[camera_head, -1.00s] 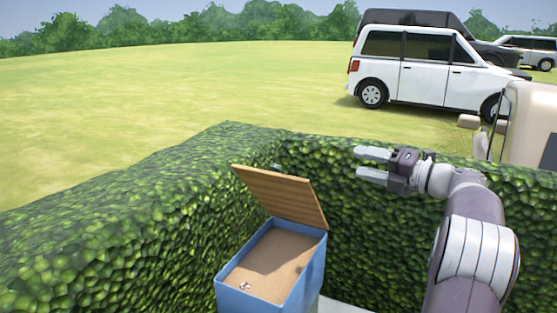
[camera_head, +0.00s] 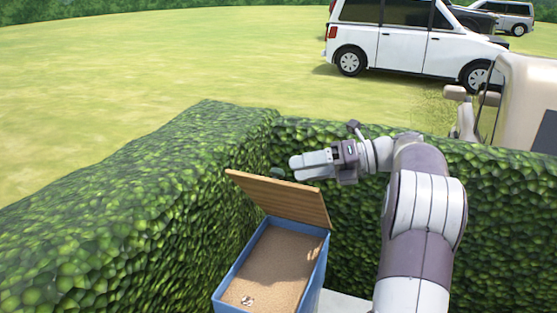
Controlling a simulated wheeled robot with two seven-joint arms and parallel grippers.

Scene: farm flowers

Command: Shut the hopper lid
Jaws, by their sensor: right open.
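The hopper (camera_head: 317,272) is a blue open-topped box filled with brown grainy feed, standing in the corner of the hedge. Its wooden lid (camera_head: 280,199) is raised and tilted up at the far side of the box. My right gripper (camera_head: 294,167) is open and empty, its fingers pointing left. In the picture it is just above the lid's upper edge; whether it is beyond the lid or touching it I cannot tell. My left gripper is not in view.
A thick green hedge (camera_head: 130,215) runs along the left and behind the hopper. A pale surface (camera_head: 345,303) lies right of the hopper. A beige vehicle (camera_head: 525,95) stands at the right, and a white van (camera_head: 405,48) is parked on the grass beyond.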

